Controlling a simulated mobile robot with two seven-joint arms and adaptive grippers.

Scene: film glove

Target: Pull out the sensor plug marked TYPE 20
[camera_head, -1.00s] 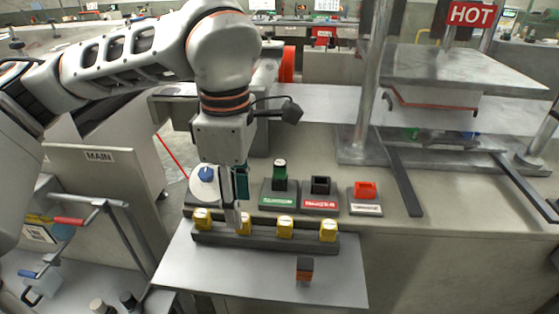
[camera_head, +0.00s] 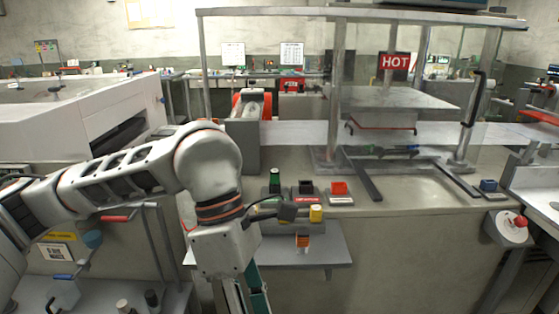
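One yellow plug (camera_head: 316,213) shows at the right end of the dark plug rack (camera_head: 303,227). The rest of the rack's row is hidden behind my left arm and its cable. I cannot read a TYPE 20 mark on anything. My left gripper (camera_head: 247,298) points down at the bottom edge, left of and nearer than the rack. Its fingertips are cut off, so its opening and anything between the fingers are hidden. My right gripper is not in view.
A small orange and black block (camera_head: 302,242) stands on the grey shelf (camera_head: 325,255). A press with a HOT sign (camera_head: 394,61) stands behind right.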

